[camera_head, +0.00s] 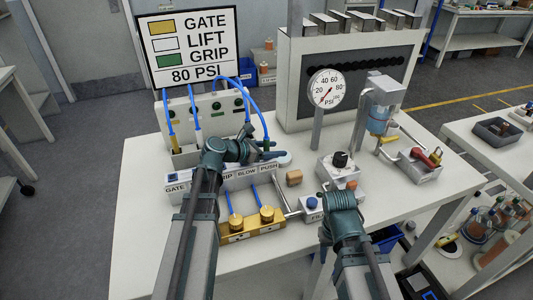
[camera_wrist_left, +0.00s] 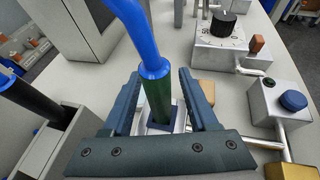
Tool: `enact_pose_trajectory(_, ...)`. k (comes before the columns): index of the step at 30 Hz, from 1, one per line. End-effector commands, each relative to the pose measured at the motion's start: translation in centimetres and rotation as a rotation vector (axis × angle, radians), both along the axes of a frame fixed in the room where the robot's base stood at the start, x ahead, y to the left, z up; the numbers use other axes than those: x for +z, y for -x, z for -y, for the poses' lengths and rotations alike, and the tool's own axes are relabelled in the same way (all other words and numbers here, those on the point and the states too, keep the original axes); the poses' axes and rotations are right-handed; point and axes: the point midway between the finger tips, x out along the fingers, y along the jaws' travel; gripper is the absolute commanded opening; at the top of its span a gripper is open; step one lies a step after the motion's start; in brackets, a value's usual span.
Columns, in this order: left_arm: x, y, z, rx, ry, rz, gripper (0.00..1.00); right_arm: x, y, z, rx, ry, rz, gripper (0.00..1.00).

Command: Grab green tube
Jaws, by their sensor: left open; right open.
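The green tube (camera_wrist_left: 157,100) is a blue hose with a green lower end. In the left wrist view it stands upright between the two fingers of my left gripper (camera_wrist_left: 160,88), which is open with a gap on each side of the tube. The tube's bottom sits in a small dark square socket. In the head view my left gripper (camera_head: 267,151) is at the tube's green end (camera_head: 266,143) and partly hides it. My right gripper (camera_head: 338,196) is low over the front right of the bench, with its fingers hard to make out.
A sign (camera_head: 188,48) shows green for GRIP. Other hoses with yellow (camera_head: 172,141) and white ends stand to the left. A labelled block (camera_head: 228,180), a brass manifold (camera_head: 250,226), a gauge (camera_head: 326,88) and a knob box (camera_head: 338,168) crowd the bench. The bench's front left is clear.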

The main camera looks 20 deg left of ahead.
Motion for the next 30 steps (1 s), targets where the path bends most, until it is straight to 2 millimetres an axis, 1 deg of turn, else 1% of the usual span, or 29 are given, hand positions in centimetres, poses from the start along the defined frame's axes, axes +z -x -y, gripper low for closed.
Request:
enact_pose_trajectory(2,0.07,0.06,-0.02,0.000,0.000,0.000,0.59,0.07,0.01,0.00,0.000,0.000,0.000,0.50)
enact_pose_trajectory(3,0.07,0.06,-0.04,0.000,0.000,0.000,0.57,0.07,0.01,0.00,0.000,0.000,0.000,0.50)
enact_pose_trajectory(5,0.07,0.06,-0.04,0.000,0.000,0.000,0.47,0.07,0.00,0.01,0.000,0.000,0.000,0.50)
enact_pose_trajectory(6,0.08,0.06,-0.04,0.000,0.000,0.000,0.39,0.07,0.00,0.01,0.000,0.000,0.000,0.50)
enact_pose_trajectory(11,0.07,0.07,-0.05,0.000,0.000,0.000,0.11,0.07,0.01,0.00,0.000,0.000,0.000,0.50)
enact_pose_trajectory(12,0.07,0.07,-0.05,0.000,0.000,0.000,0.03,0.07,0.01,0.00,0.000,0.000,0.000,0.50)
enact_pose_trajectory(13,0.07,0.07,-0.05,0.000,0.000,0.000,0.00,0.07,0.00,-0.01,0.000,0.000,0.000,0.50)
enact_pose_trajectory(30,0.39,0.06,-0.04,0.000,0.000,0.000,0.00,0.38,0.00,0.00,0.000,0.000,0.000,0.50)
